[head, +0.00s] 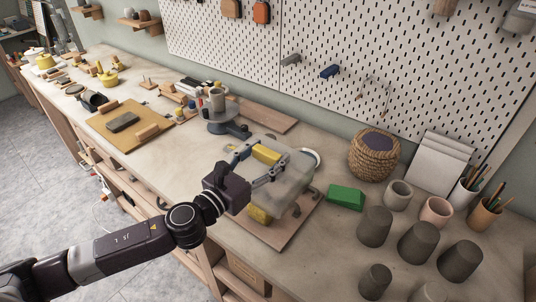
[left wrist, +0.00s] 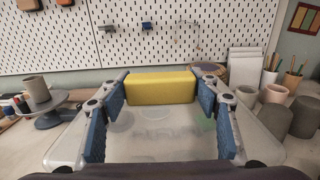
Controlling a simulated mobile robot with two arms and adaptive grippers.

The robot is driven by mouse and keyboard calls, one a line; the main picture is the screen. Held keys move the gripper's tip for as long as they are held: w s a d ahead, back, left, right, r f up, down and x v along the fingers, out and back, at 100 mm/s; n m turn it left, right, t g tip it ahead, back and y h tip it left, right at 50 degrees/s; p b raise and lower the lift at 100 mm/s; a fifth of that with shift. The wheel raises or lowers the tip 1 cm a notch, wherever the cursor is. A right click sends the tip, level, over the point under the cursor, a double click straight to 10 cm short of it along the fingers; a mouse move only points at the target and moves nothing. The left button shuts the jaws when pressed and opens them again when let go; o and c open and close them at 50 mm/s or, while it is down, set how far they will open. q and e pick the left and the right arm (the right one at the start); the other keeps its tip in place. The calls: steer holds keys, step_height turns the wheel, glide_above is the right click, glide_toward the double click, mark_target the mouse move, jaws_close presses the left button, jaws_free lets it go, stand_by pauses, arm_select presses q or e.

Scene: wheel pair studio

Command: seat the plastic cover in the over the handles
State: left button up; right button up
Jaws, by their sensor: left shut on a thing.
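A clear plastic cover (head: 288,190) with yellow blocks at its far and near sides lies level above a wooden board (head: 292,235) on the bench. My left gripper (head: 262,163) reaches over it, its fingers closed on either side of the far yellow block (head: 267,154). In the left wrist view the yellow block (left wrist: 160,87) sits between the blue finger pads, with the cover (left wrist: 150,148) spread below. Dark curved pieces, perhaps handles (head: 314,190), show at the cover's right edge. The cover and gripper hide most of what is beneath; I cannot tell whether the cover touches it. My right gripper is not in view.
A green block (head: 346,197) lies close to the right of the cover. Several grey cups (head: 375,227) stand at the right. A turntable with a cup (head: 217,99) is behind left, a woven basket (head: 373,156) behind right, and a pegboard (head: 390,70) closes the back.

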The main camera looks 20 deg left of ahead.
arm_select(q)
steer(key=shift+r, duration=0.1)
steer(key=shift+d, duration=0.1)
steer(key=shift+s+d+f+b, duration=0.1)
steer(key=shift+f+b, duration=0.25)
steer(key=shift+f, duration=0.2)
step_height(320, 180, down, 4)
steer(key=b, duration=0.3)
steer(key=shift+f+b, duration=0.25)
steer(key=shift+b, duration=0.1)
stand_by(0.3)
steer(key=shift+f, duration=0.2)
steer(key=shift+f+b, duration=0.95)
steer(key=shift+f, duration=0.4)
steer(key=shift+p, duration=0.3)
